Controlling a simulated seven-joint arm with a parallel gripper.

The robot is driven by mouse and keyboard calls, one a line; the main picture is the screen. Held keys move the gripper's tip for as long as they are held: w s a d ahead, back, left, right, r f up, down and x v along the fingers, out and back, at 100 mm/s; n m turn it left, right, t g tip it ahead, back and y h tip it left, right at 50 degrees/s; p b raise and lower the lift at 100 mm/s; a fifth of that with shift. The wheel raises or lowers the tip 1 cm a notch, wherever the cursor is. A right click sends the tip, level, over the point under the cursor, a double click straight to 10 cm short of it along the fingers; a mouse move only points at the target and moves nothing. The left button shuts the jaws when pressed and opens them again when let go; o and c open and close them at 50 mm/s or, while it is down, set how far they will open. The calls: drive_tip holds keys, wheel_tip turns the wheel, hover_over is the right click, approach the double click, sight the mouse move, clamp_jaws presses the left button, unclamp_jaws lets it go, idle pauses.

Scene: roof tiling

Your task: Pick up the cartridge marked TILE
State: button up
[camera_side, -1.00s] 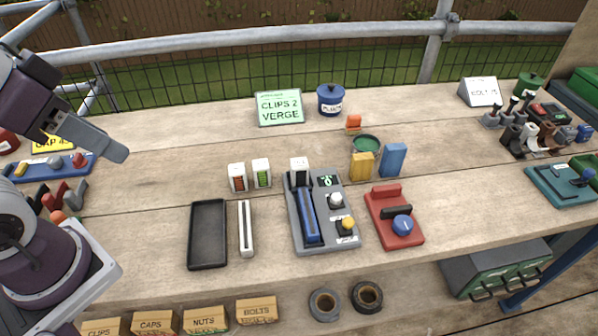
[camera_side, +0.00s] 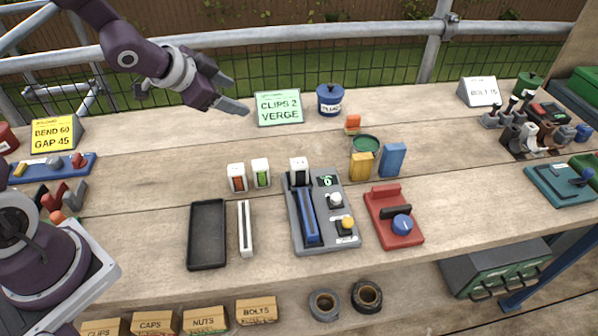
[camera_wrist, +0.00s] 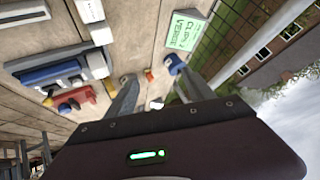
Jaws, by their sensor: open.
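Three small white cartridges stand on the bench in the side view: one with a red-orange window (camera_side: 237,177), one with a green window (camera_side: 261,172), and one with a dark front (camera_side: 299,171) at the back end of a grey device (camera_side: 325,234). Their markings are too small to read, so I cannot tell which says TILE. In the wrist view, white blocks at the upper left look like these cartridges (camera_wrist: 90,11). My gripper (camera_side: 234,95) is open and empty, raised above the back of the bench, left of the green sign and well apart from the cartridges.
A green CLIPS 2 VERGE sign (camera_side: 279,107) and a blue pot (camera_side: 330,100) stand at the back. A black tray (camera_side: 207,235) and white strip (camera_side: 246,229) lie in front of the cartridges. A red device (camera_side: 394,216) is at the right.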

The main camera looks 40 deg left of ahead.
sight(291, 163)
drive_tip(key=d+f+h, duration=0.1)
drive_tip(key=f, duration=0.2)
drive_tip(key=w+d+f+m+h, duration=0.1)
drive_tip(key=d+f+h, duration=0.1)
drive_tip(key=f, duration=0.1)
drive_tip(key=d+f+m+h, duration=0.1)
drive_tip(key=f+h, duration=0.1)
drive_tip(key=f, duration=0.2)
drive_tip(key=shift+w+d, duration=0.15)
drive_tip(key=shift+w, duration=0.1)
drive_tip(key=d+f+h, duration=0.1)
drive_tip(key=d, duration=0.2)
drive_tip(key=w+d+f+h, duration=0.1)
drive_tip(key=d+f, duration=0.1)
drive_tip(key=w+d+f+h, duration=0.1)
drive_tip(key=d+f+h, duration=0.1)
drive_tip(key=d, duration=0.1)
drive_tip(key=shift+d+f+m, duration=0.2)
drive_tip(key=shift+d+m, duration=0.15)
drive_tip(key=shift+m, duration=0.05)
clamp_jaws()
